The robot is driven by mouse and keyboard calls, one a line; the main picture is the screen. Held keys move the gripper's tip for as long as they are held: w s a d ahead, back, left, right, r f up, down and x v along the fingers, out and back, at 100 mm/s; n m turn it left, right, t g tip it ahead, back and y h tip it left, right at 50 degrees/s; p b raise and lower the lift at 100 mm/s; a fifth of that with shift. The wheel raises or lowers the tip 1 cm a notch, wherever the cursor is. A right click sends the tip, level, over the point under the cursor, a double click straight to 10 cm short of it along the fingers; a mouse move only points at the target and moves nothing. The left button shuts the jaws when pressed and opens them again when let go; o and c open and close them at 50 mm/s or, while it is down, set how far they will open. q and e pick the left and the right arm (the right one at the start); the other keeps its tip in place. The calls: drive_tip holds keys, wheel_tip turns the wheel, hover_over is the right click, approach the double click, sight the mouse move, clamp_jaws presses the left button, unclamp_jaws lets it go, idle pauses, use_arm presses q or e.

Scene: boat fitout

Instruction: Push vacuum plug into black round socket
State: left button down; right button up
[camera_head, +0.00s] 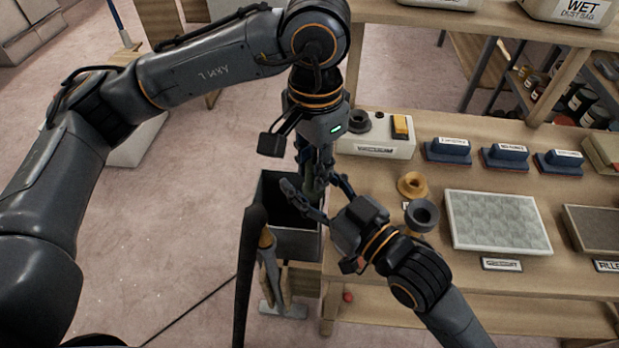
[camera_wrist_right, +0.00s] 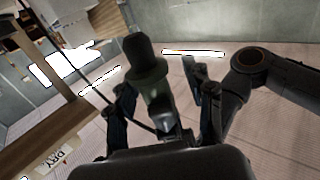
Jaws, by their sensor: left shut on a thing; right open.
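My left gripper (camera_head: 316,178) comes down from above and is shut on a dark grey-green piece (camera_head: 315,190), which looks like the vacuum plug. The fingers hide much of it. My right gripper (camera_head: 318,200) is open just below and beside it. In the right wrist view a dark, stepped cylindrical piece (camera_wrist_right: 150,75), apparently the same plug, stands between the spread right fingers (camera_wrist_right: 165,115). I cannot tell whether they touch it. A black round socket (camera_head: 358,121) sits on a white labelled box (camera_head: 375,148) on the bench, right of my left gripper.
The box also has an orange-yellow part (camera_head: 400,127). Blue blocks (camera_head: 448,150) line the bench. A dark open bin (camera_head: 296,243) stands below the grippers at the bench's left end.

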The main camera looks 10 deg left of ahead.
drive_tip(key=shift+s, duration=0.1)
clamp_jaws()
use_arm(q)
drive_tip(key=c, duration=1)
unclamp_jaws()
drive_tip(key=shift+w, duration=0.1)
drive_tip(key=shift+c, duration=0.2)
use_arm(e)
drive_tip(key=shift+s, duration=0.1)
